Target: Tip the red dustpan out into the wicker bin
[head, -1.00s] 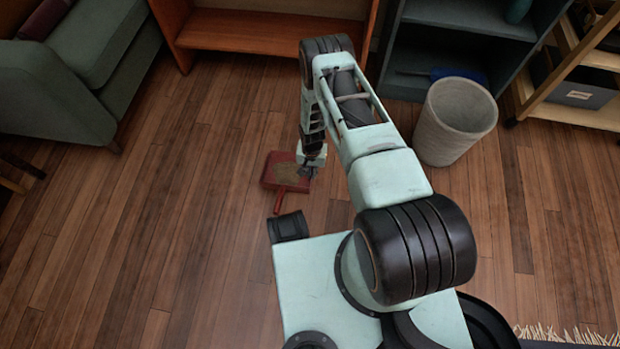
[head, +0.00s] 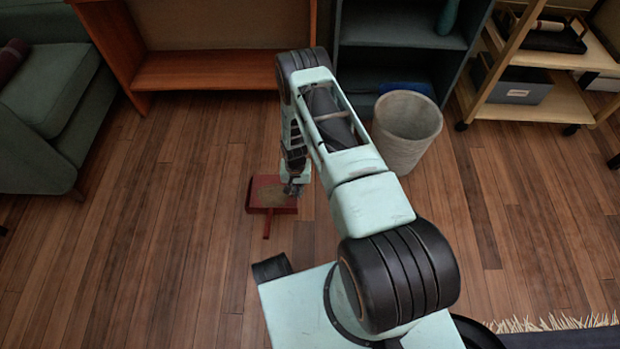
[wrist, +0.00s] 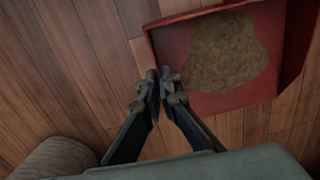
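The red dustpan (head: 286,204) is near the middle of the head view, with its handle toward my base. A brown heap of dirt lies in its pan. In the wrist view the dustpan (wrist: 210,103) fills the upper right. My gripper (wrist: 162,88) is closed on the dustpan's side wall, and its fingertips partly hide that wall. In the head view my gripper (head: 293,188) is at the pan's right side. The pale wicker bin (head: 405,140) stands upright to the right, beyond my arm. Part of the bin (wrist: 58,160) shows at the wrist view's lower left.
A dark shelf unit (head: 400,25) stands behind the bin and an orange-brown wooden shelf (head: 205,70) at the back left. A green sofa (head: 45,100) is at the left, a wheeled cart (head: 540,105) at the right. The wooden floor around the dustpan is clear.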

